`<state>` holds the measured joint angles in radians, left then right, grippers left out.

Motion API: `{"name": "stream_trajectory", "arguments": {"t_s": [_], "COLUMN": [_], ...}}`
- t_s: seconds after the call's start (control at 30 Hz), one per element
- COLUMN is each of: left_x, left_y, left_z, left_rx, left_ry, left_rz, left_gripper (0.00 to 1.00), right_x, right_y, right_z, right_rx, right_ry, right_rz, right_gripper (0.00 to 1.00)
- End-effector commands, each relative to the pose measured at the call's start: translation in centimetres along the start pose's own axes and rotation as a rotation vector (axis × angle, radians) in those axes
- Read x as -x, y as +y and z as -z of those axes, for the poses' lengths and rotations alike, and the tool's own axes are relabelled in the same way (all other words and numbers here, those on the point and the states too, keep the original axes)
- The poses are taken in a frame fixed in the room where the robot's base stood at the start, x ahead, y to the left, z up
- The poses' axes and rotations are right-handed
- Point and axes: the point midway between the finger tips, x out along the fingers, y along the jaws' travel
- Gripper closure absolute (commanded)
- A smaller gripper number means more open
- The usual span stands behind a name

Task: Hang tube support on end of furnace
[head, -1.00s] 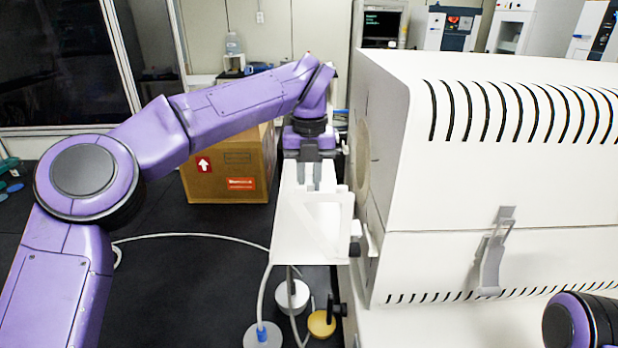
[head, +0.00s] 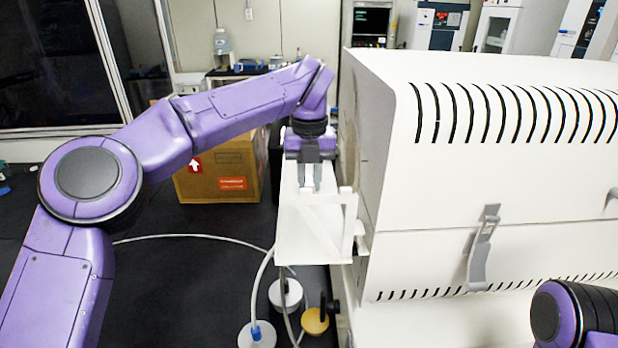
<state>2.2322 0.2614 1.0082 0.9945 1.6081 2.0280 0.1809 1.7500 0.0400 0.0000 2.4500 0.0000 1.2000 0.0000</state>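The white furnace (head: 470,170) fills the right side of the head view, with black vent slots and a grey latch. A white tube support (head: 312,240), a flat plate with an angled brace, is beside the furnace's left end. My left gripper (head: 309,178) points down with its grey fingers at the support's upper edge and appears shut on it. The support's right edge overlaps the furnace end in the picture; I cannot tell whether it is hooked on. Of my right arm only a purple and black part shows at the lower right; its gripper is out of view.
A cardboard box (head: 222,170) stands on the dark floor behind my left arm. Round white weights and a yellow one (head: 315,321) with hoses lie below the support. A white cable crosses the floor. Open floor lies left of the support.

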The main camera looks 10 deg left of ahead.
Motion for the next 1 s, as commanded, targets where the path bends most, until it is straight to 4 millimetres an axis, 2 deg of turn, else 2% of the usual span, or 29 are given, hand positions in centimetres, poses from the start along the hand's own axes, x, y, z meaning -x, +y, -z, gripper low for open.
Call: {"name": "stream_trajectory", "arguments": {"t_s": [1.0], "left_x": [-1.3], "left_y": [-0.1], "left_z": [-0.1], "left_rx": [0.001], "left_ry": [-0.002], "left_rz": [0.002], "left_gripper": [1.00], "right_x": [-0.8], "right_y": [-0.1], "right_z": [-0.3], "right_rx": [0.000], "right_ry": [0.000], "right_rz": [0.000], "right_gripper": [0.57]}}
